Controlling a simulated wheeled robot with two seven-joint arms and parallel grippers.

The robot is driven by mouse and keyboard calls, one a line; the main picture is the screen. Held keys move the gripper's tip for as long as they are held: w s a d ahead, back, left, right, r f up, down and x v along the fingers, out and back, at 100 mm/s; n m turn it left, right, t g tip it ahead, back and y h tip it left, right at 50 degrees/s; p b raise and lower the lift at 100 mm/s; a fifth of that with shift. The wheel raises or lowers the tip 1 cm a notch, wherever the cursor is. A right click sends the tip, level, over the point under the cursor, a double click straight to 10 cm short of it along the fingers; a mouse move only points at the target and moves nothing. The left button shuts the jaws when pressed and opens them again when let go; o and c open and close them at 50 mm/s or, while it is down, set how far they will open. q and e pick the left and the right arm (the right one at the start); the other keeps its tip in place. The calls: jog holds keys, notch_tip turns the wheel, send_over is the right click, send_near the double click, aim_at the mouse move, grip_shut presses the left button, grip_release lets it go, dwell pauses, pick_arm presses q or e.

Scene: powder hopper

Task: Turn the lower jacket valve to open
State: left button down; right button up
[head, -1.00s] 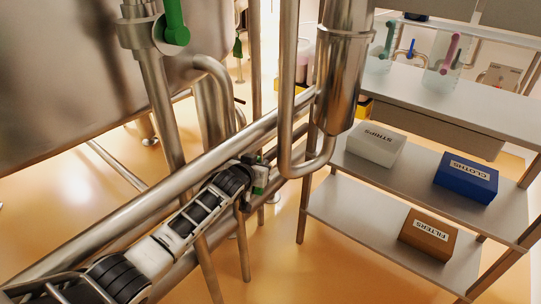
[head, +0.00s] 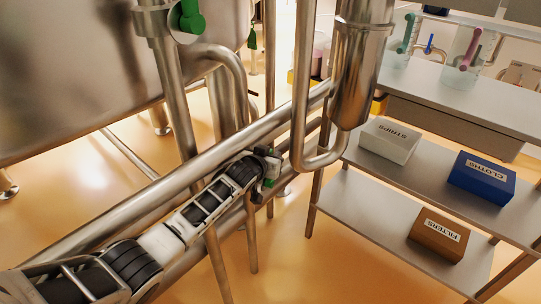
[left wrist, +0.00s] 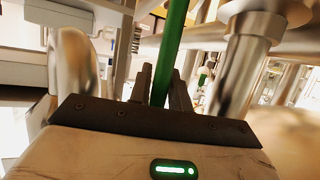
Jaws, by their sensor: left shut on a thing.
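The lower valve's green handle (head: 271,169) is beside the pipes near the middle of the head view, mostly hidden by my gripper. In the left wrist view a long green handle (left wrist: 172,55) runs up between the two dark fingers. My left gripper (head: 268,165) is shut on this handle; it also shows in the left wrist view (left wrist: 163,88). The valve's body is largely hidden, so its exact position cannot be told. My right gripper is not in view.
Another green valve handle (head: 190,16) is higher up on a vertical pipe. A thick sloping pipe (head: 165,200) runs close alongside my left arm. A steel U-bend (head: 320,160) is just right of the gripper. Shelves on the right hold a white box (head: 390,141), blue box (head: 481,178) and brown box (head: 438,234).

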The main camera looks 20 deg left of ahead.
pick_arm(q)
jog(key=c, duration=1.3)
grip_release()
jog(key=shift+w+d+r, duration=0.1)
jog(key=shift+w+r, duration=0.1)
jog(key=shift+r, duration=0.1)
jog(key=shift+f, duration=0.15)
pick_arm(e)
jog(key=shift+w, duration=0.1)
pick_arm(q)
jog(key=shift+s, duration=0.1)
jog(key=shift+s, duration=0.1)
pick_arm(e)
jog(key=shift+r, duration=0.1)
pick_arm(q)
jog(key=p+v, duration=0.4)
jog(key=v, duration=1.1)
jog(key=shift+s+r, duration=0.25)
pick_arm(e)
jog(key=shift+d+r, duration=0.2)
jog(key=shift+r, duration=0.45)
